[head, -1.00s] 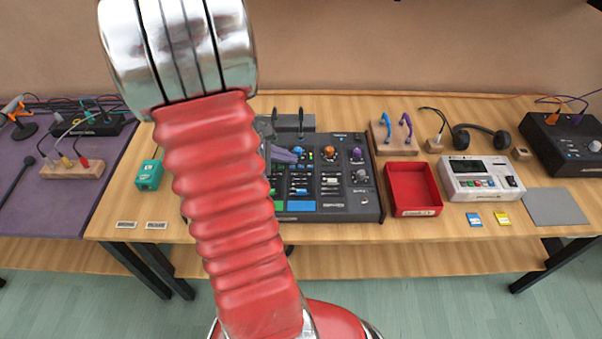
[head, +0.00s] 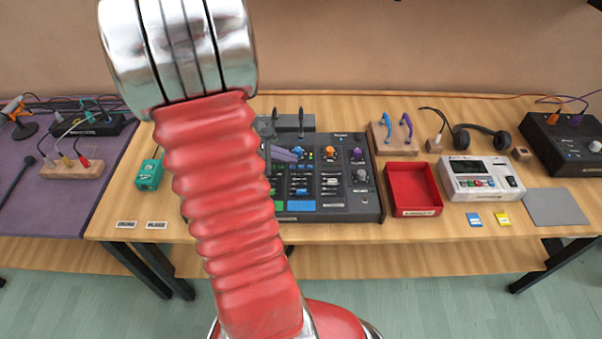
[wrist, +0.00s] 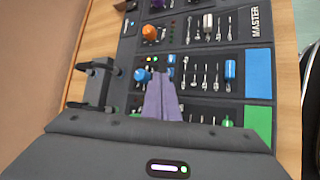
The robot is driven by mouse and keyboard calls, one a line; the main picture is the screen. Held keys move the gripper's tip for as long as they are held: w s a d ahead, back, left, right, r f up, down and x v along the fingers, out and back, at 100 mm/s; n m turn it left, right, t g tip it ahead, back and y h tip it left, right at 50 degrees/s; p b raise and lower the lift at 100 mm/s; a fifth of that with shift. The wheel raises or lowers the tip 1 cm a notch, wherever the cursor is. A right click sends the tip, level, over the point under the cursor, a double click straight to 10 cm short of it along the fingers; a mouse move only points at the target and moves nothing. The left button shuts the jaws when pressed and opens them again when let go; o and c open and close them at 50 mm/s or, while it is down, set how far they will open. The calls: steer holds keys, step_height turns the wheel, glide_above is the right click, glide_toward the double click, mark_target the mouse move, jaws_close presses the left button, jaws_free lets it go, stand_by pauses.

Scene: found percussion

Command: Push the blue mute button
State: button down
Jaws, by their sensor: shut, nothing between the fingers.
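The blue button (wrist: 258,73) is a flat, wide rectangle near the edge of the dark mixer (wrist: 180,50) in the wrist view. In the head view the blue button (head: 301,206) is at the mixer's front edge. A green button (wrist: 258,122) lies beside it. My gripper (wrist: 166,78) has purple fingers that are shut and empty. They are over the mixer near a small blue knob (wrist: 141,75), well apart from the blue button. In the head view the purple fingers (head: 284,154) show just right of my red arm, which hides the mixer's left part.
Faders, an orange knob (wrist: 151,34) and other controls crowd the mixer. Right of it are a red tray (head: 412,188) and a white device (head: 480,180). A teal box (head: 149,175) is at the left. Bare wood lies along the table's front edge.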

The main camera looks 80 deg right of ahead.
mark_target(288, 169)
stand_by(0.4)
steer(key=shift+f, duration=0.4)
steer(key=shift+f, duration=0.15)
stand_by(0.5)
steer(key=shift+r, duration=0.6)
steer(key=shift+r, duration=0.1)
step_height(288, 169, up, 6)
steer(key=shift+f, duration=0.1)
stand_by(0.9)
stand_by(0.6)
